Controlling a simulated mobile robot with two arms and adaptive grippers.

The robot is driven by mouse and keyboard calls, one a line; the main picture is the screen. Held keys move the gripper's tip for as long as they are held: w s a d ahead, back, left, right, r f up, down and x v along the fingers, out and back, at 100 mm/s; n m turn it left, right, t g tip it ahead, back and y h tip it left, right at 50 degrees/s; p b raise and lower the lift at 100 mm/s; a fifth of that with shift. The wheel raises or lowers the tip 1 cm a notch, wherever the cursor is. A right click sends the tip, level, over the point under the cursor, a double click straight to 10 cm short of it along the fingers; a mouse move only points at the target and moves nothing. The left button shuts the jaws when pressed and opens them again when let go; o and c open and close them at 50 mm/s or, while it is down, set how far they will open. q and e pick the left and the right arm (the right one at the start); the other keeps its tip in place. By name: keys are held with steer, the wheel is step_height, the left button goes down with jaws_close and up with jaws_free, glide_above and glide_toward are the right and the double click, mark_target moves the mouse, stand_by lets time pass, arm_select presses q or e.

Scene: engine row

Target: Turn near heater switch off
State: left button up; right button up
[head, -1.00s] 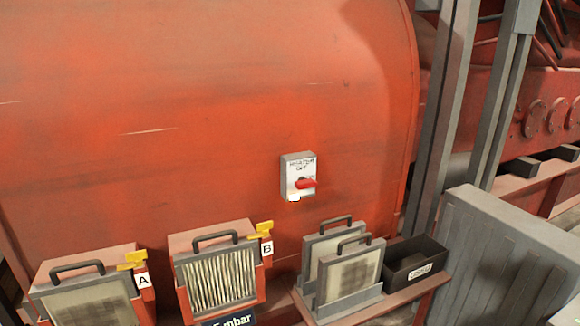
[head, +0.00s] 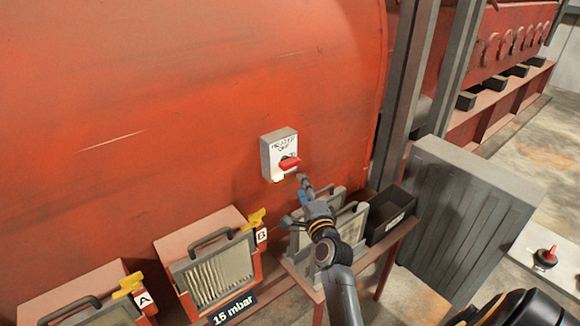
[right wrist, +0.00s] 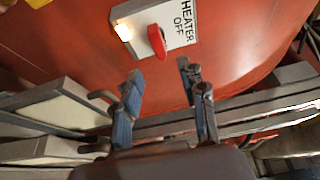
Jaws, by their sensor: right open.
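The heater switch is a grey-white box (head: 279,150) on the red engine wall, with a red handle (head: 290,163) and a lit lamp at its lower edge. In the right wrist view the box (right wrist: 186,22) is lettered "HEATER OFF", and its red handle (right wrist: 157,41) and glowing lamp (right wrist: 124,31) show at the top. My right gripper (head: 302,184) is just below and right of the box, apart from it. In the right wrist view its two fingers (right wrist: 161,82) are spread with nothing between them, short of the handle. My left gripper is not in view.
Filter housings A (head: 75,298) and B (head: 212,262) stand at lower left. Spare filter panels (head: 352,222) stand below the switch, behind my right arm. A black bin (head: 390,216) and a large grey panel (head: 465,215) are to the right.

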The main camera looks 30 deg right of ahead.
mark_target(291, 167)
steer(key=x, duration=0.2)
steer(key=b+x, duration=0.1)
steer(key=x, duration=0.1)
steer(key=b+x, duration=0.1)
steer(key=x, duration=0.1)
steer(key=shift+w+a+f, duration=0.15)
steer(key=shift+w+f, duration=0.1)
steer(key=shift+f, duration=0.05)
steer(key=b+x, duration=0.1)
steer(key=x, duration=0.2)
steer(key=shift+w+b, duration=0.25)
steer(key=shift+b, duration=0.15)
steer(key=shift+w+d, duration=0.3)
steer(key=shift+w, duration=0.15)
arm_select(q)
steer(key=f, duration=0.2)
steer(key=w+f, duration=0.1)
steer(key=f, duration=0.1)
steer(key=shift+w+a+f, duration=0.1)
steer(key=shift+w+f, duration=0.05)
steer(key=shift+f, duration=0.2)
arm_select(e)
steer(key=shift+w+r, duration=0.1)
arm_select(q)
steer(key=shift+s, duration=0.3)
arm_select(e)
jaws_close()
